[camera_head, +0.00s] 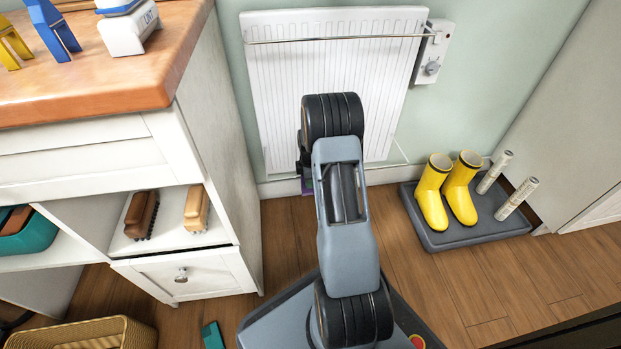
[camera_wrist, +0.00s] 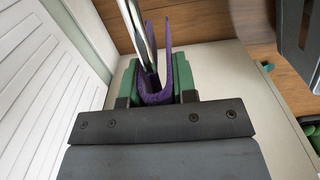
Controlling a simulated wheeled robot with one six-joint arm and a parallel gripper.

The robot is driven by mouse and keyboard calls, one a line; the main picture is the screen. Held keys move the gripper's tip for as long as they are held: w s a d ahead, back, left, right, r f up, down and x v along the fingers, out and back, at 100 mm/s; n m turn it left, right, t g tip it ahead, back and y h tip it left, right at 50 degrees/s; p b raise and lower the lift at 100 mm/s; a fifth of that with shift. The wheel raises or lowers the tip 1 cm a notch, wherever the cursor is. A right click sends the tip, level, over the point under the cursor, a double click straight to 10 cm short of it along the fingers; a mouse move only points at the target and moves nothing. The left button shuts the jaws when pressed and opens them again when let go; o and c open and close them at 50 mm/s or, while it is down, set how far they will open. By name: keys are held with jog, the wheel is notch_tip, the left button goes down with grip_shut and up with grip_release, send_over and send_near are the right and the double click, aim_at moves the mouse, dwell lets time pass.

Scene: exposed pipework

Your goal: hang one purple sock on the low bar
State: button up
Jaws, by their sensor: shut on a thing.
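My gripper (camera_wrist: 155,78) has green fingers and is shut on a purple sock (camera_wrist: 157,97), seen in the wrist view. The sock forms a U shape, with one side rising to the right of a shiny metal bar (camera_wrist: 134,28). The bar runs down from the top edge into the sock's fold; whether the sock rests on it I cannot tell. In the head view a bit of purple (camera_head: 307,187) shows low beside my arm, near the radiator's foot. My arm hides the rest of the gripper there.
A white radiator (camera_head: 270,100) with a rail (camera_head: 340,39) across its top stands on the wall. A white cabinet (camera_head: 222,130) is close on the left. Yellow boots (camera_head: 432,195) stand on a grey tray (camera_head: 475,236) at right.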

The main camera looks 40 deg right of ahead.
jog(key=o, duration=1)
jog(key=s+a+r+m+t+p, duration=0.15)
jog(key=a+r+p, duration=0.25)
jog(key=r+p, duration=0.7)
jog(key=s+a+r+m+p, duration=0.25)
jog(key=r+p, duration=0.25)
jog(key=r, duration=1.2)
jog(key=s+a+r+m+p, duration=0.1)
jog(key=a+r+p, duration=0.5)
jog(key=r, duration=0.8)
jog(key=s+a+r+m+p, duration=0.2)
jog(key=s+a+r+p, duration=0.1)
jog(key=r+p, duration=0.3)
jog(key=s+a+r+m+t+p, duration=0.1)
jog(key=s+a+r+m+p, duration=0.2)
jog(key=s+r+p, duration=0.3)
jog(key=s+a+r+m+t+p, duration=0.1)
jog(key=s+a+r+m+p, duration=0.1)
jog(key=r+p, duration=0.6)
jog(key=shift+s+a+r+m, duration=0.55)
jog(key=shift+s+r, duration=0.8)
jog(key=shift+r, duration=1)
jog(key=shift+a, duration=0.1)
